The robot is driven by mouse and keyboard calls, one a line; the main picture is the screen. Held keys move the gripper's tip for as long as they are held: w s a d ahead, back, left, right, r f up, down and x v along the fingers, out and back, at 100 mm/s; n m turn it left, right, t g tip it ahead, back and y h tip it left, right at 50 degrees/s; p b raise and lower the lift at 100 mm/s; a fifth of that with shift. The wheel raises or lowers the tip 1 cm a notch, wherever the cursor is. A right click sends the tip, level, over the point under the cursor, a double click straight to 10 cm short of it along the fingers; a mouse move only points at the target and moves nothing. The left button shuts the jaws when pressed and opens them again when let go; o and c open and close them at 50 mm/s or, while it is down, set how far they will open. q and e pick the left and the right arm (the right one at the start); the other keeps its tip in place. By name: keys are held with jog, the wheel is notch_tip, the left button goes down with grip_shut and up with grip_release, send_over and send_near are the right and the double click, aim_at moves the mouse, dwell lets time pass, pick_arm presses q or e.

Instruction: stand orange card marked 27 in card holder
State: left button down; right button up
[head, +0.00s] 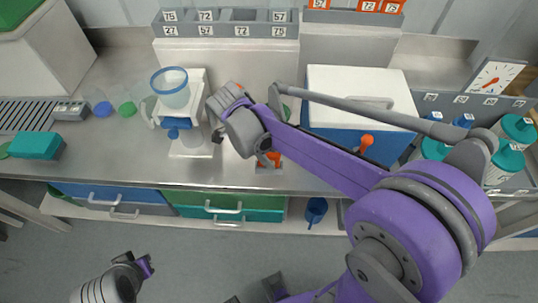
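Several orange cards stand in a grey rack at the top right edge. The readable ones look like 57 (320,4), 72 (368,5) and 75 (393,6); I cannot make out a card marked 27. A small orange piece (274,158) on a grey base sits on the counter, partly behind my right arm; its marking is unreadable, and I cannot tell whether it is the card in its holder. My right gripper (214,119) is beside the white stand, its fingers mostly hidden by its wrist. My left gripper (142,264) is low at the bottom left, away from the counter.
A white stand (190,148) with a clear blue-rimmed vessel (172,90) is just left of my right gripper. A grey numbered rack (226,30) is at the back. A white-lidded blue box (345,85) and green-lidded jars (512,130) are right. Bare counter (110,160) lies front left.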

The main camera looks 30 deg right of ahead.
jog(key=shift+o, duration=0.6)
jog(key=v, duration=1.1)
jog(key=shift+p, duration=0.35)
jog(key=shift+f, duration=0.1)
jog(key=s+f+n+t+y, duration=0.3)
jog(key=s+f+n+t, duration=0.4)
jog(key=n, duration=1.7)
jog(key=shift+s+d+f+t+y, duration=0.2)
jog(key=shift+s+f+t+y, duration=0.2)
jog(key=shift+s+f, duration=1.75)
